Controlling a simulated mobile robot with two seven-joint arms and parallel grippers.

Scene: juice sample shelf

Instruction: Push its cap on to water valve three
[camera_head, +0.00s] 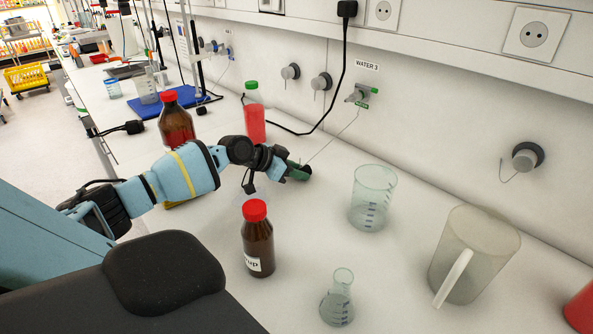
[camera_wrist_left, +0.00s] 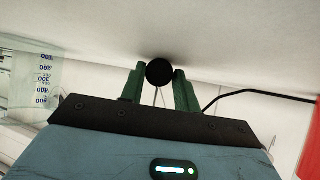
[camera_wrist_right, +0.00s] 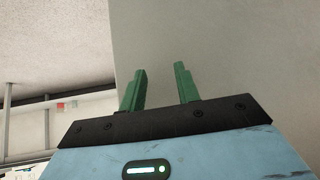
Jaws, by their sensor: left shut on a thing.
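The water valve three (camera_head: 357,97) sticks out of the wall under the label "WATER 3" (camera_head: 367,65), with a green handle; no cap covers its outlet. A thin cord runs from it down to my left gripper (camera_head: 298,172). In the left wrist view my left gripper (camera_wrist_left: 160,82) is shut on the round black cap (camera_wrist_left: 159,72), with the cord hanging from it. The gripper is low, in front of and to the left of the valve, apart from it. My right gripper (camera_wrist_right: 160,72) shows only in its own wrist view, with fingers apart and nothing between them.
A beaker (camera_head: 372,200), a jug (camera_head: 474,254), a flask (camera_head: 338,300) and a brown syrup bottle (camera_head: 257,245) stand on the bench. A red bottle with green cap (camera_head: 254,122) stands behind my left gripper. A black cable (camera_head: 318,120) hangs along the wall left of the valve.

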